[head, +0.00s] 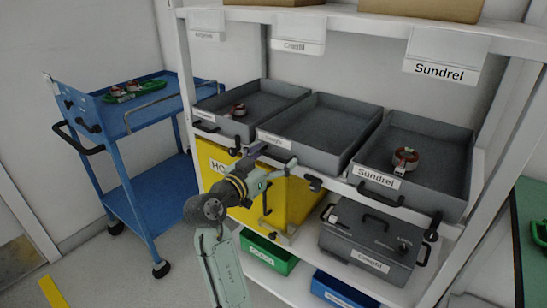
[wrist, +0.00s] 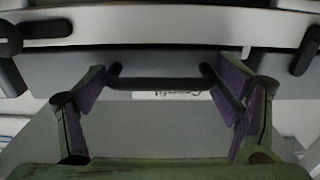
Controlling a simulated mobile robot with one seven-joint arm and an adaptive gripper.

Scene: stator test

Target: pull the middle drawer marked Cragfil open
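The middle drawer (head: 315,128) is a grey, empty open-topped tray on the shelf. Its front sits roughly in line with the drawers on either side. A hanging Cragfil sign (head: 298,46) is above it. In the wrist view, a black bar handle (wrist: 160,84) spans the gap between my fingers, with a Cragfil label (wrist: 180,94), upside down, just behind it. My gripper (head: 275,172) is at this drawer's front in the head view. In the wrist view my gripper (wrist: 162,92) is open, with purple pads near both handle ends; I cannot tell whether they touch.
The Sundrel drawer (head: 440,180) on the right and the left drawer (head: 270,97) each hold a stator. Below are a yellow bin (head: 215,182), a grey lidded case (head: 350,238) and green and blue bins. A blue cart (head: 150,200) stands left.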

